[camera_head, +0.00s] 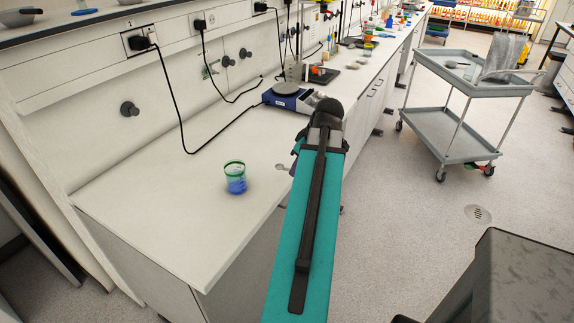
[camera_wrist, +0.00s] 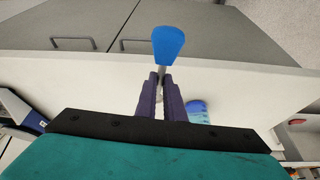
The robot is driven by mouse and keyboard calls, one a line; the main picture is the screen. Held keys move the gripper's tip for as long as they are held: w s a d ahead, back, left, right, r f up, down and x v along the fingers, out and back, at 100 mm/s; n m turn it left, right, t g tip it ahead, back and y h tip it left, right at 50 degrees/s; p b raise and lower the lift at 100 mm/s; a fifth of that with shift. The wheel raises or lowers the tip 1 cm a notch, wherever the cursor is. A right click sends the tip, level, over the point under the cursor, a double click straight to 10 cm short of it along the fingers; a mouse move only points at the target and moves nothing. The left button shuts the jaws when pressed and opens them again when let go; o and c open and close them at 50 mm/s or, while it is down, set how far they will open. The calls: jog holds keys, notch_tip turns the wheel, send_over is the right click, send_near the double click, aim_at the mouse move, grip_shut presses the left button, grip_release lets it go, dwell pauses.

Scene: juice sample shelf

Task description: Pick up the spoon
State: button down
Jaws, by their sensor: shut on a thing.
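The spoon has a blue handle (camera_wrist: 168,46) that sticks out beyond my fingertips in the wrist view. My gripper (camera_wrist: 161,80) is shut on its thin metal shaft. In the head view my arm hides most of the gripper (camera_head: 296,152), and a small grey end of the spoon (camera_head: 281,167) shows just left of it over the bench. The blue handle is hidden in that view. From these views I cannot tell whether the spoon touches the bench.
A green-rimmed beaker with blue contents (camera_head: 236,178) stands on the white bench (camera_head: 170,215), left of my gripper. A blue and white device (camera_head: 290,97) with a cable is farther back. A grey cart (camera_head: 450,100) stands on the floor at right. The front bench area is mostly clear.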

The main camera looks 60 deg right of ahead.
jog(key=shift+s+a+r+b, duration=0.1)
jog(key=shift+s+a, duration=0.2)
jog(key=shift+s, duration=0.35)
jog(key=shift+s+a+r+b, duration=0.15)
jog(key=shift+s+a, duration=0.1)
jog(key=shift+s, duration=0.35)
jog(key=shift+s+a+f+b, duration=0.1)
jog(key=shift+s+a, duration=0.2)
jog(key=shift+s, duration=0.35)
